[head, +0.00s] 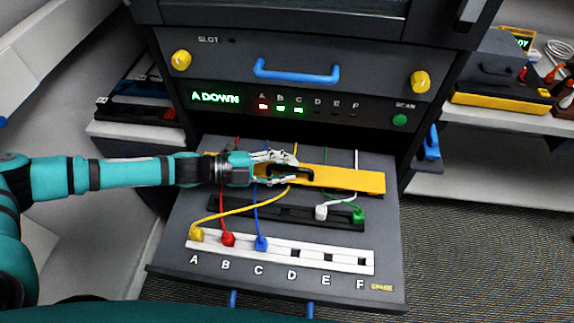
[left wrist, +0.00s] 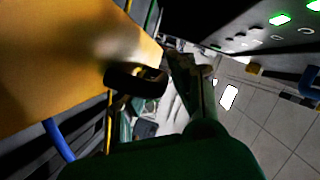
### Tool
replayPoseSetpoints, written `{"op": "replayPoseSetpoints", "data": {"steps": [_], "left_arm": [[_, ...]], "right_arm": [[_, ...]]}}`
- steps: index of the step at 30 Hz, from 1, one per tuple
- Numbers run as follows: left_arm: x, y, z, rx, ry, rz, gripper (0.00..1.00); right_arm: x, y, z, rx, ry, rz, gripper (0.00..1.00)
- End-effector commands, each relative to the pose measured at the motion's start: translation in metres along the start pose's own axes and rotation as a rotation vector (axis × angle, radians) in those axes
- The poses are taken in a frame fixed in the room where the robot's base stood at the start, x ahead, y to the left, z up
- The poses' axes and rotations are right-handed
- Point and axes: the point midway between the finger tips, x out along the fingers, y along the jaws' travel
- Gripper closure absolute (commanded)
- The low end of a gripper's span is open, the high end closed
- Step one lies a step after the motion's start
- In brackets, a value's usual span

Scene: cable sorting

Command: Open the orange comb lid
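The orange comb lid (head: 345,180) is a long flat yellow-orange bar lying across the cables on the grey shelf, with a black handle (head: 291,173) near its middle. In the left wrist view the lid (left wrist: 60,60) fills the upper left and the dark handle (left wrist: 137,79) sticks out from it. My left gripper (head: 288,168) is at the handle, its fingers on either side of it in the head view. A finger is close beside the handle in the left wrist view. Whether the fingers press on the handle is unclear. My right gripper is not in view.
A white socket strip (head: 280,252) marked A to F holds yellow, red and blue plugs in A, B and C. White (head: 321,212) and green (head: 359,216) plugs sit at a black strip (head: 285,214). Behind stands a panel with a blue handle (head: 296,74), reading "A DOWN".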

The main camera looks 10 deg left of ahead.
Motion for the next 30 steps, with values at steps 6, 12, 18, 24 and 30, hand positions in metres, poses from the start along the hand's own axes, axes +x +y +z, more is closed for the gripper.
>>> {"op": "replayPoseSetpoints", "data": {"steps": [6, 12, 18, 24, 30], "left_arm": [[0.006, 0.0, 0.0, 0.0, -0.001, 0.0, 0.77], [0.006, 0.0, 0.0, 0.0, 0.0, 0.0, 0.82], [0.006, 0.001, 0.0, 0.0, 0.0, 0.0, 1.0], [0.006, 0.0, 0.0, -0.004, 0.0, 0.002, 1.0], [0.005, -0.005, -0.001, -0.041, 0.0, 0.018, 1.0]], "right_arm": [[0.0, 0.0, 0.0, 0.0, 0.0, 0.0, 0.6], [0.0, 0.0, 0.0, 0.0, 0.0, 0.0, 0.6], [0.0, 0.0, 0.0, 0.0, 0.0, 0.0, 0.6], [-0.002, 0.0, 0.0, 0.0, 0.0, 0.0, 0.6], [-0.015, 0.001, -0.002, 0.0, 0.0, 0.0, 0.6]]}}
